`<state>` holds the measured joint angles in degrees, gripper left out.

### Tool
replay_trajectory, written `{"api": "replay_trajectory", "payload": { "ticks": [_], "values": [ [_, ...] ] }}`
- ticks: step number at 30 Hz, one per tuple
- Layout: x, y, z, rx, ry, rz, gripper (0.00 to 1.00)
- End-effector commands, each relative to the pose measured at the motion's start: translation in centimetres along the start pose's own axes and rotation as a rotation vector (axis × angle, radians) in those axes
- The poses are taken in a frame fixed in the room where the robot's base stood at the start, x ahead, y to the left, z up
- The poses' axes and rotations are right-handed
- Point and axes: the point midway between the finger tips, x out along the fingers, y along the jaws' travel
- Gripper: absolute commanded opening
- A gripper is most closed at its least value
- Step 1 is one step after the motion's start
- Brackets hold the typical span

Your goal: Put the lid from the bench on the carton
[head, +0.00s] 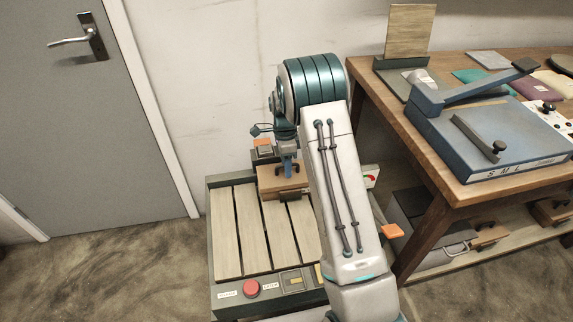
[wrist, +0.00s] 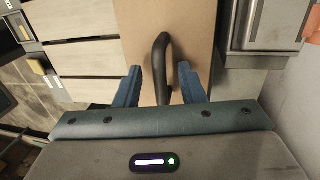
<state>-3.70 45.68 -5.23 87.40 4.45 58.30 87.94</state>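A brown lid-like panel with a dark handle (wrist: 162,50) shows under my gripper (wrist: 160,70) in the wrist view. The two blue fingers are apart, one on each side of the handle, with gaps to it. In the head view my gripper (head: 288,167) points down at a brown box-shaped thing (head: 270,182) at the back of the slatted table. I cannot tell there whether this is the carton with the lid on it or one piece alone. My arm hides its right part.
The slatted table (head: 228,230) is mostly bare and has a red button (head: 251,288) at its front. A wooden bench (head: 455,188) at the right carries a blue lever device (head: 480,140). Brown pieces with dark handles (head: 488,236) sit on its lower shelf. A door (head: 85,110) is at the left.

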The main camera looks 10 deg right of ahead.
Motion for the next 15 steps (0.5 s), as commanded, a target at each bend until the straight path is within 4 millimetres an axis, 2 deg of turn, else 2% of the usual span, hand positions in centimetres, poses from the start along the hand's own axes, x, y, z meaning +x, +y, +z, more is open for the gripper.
{"api": "replay_trajectory", "payload": {
  "ticks": [5,8,15],
  "values": [
    [-0.5,0.0,0.0,0.0,0.0,-0.002,0.36],
    [-1.7,-0.1,0.0,-0.001,0.0,-0.003,0.36],
    [-7.0,-0.1,0.0,-0.001,0.001,-0.005,0.36]
  ]
}}
